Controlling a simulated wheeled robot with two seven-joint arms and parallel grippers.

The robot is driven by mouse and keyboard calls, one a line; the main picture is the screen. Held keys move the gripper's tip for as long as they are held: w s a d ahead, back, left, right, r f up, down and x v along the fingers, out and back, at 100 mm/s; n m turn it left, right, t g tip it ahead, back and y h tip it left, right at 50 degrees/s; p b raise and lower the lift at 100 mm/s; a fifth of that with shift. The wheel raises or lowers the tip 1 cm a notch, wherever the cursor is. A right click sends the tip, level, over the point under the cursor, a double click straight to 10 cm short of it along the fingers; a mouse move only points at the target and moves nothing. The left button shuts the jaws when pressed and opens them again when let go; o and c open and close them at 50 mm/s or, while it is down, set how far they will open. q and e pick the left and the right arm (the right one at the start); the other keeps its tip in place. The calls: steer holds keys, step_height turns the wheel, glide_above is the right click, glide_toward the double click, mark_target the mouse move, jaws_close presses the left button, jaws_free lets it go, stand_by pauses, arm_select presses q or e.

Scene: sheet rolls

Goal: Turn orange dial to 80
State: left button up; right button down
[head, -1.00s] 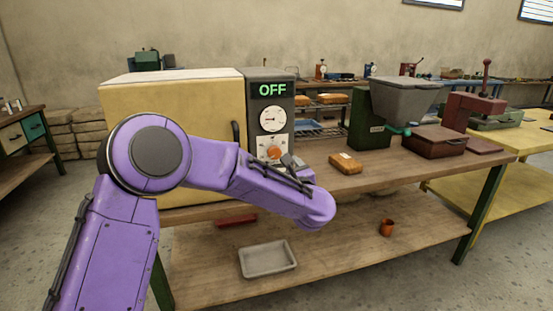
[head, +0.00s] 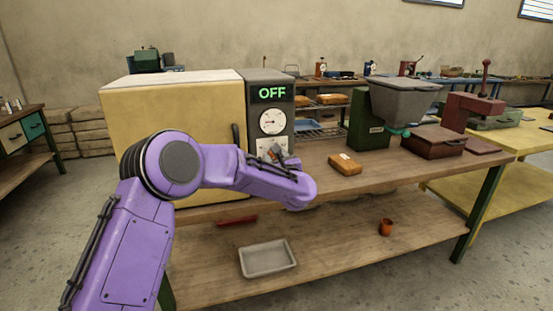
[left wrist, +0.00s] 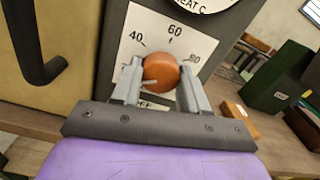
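The orange dial (left wrist: 161,70) sits on a white scale plate (left wrist: 175,36) marked 40, 60 and 80 on the front of the grey control panel (head: 283,90). Its pale pointer mark faces lower left, toward the OFF label. The panel's green display (head: 272,92) reads OFF. My left gripper (left wrist: 162,78) has one finger on each side of the dial, close to its edges; whether they touch it I cannot tell. In the head view my left gripper (head: 276,155) covers most of the dial. My right gripper is not in view.
The yellow oven (head: 175,125) with a dark handle (head: 235,138) stands left of the panel. A round gauge (head: 272,121) is above the dial. An orange-brown block (head: 345,164) lies on the wooden bench. A grey tray (head: 267,259) and an orange cup (head: 386,228) are on the lower shelf.

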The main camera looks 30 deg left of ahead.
arm_select(q)
steer(key=shift+f+m, duration=0.1)
steer(key=shift+m, duration=0.3)
steer(key=m, duration=0.3)
steer(key=shift+b, duration=0.4)
steer(key=m, duration=0.3)
steer(key=shift+m, duration=0.4)
steer(key=m+p, duration=0.1)
steer(key=m, duration=0.3)
steer(key=m+p, duration=1.1)
steer(key=m, duration=0.9)
steer(key=shift+m+p, duration=0.75)
steer(key=shift+m, duration=1.45)
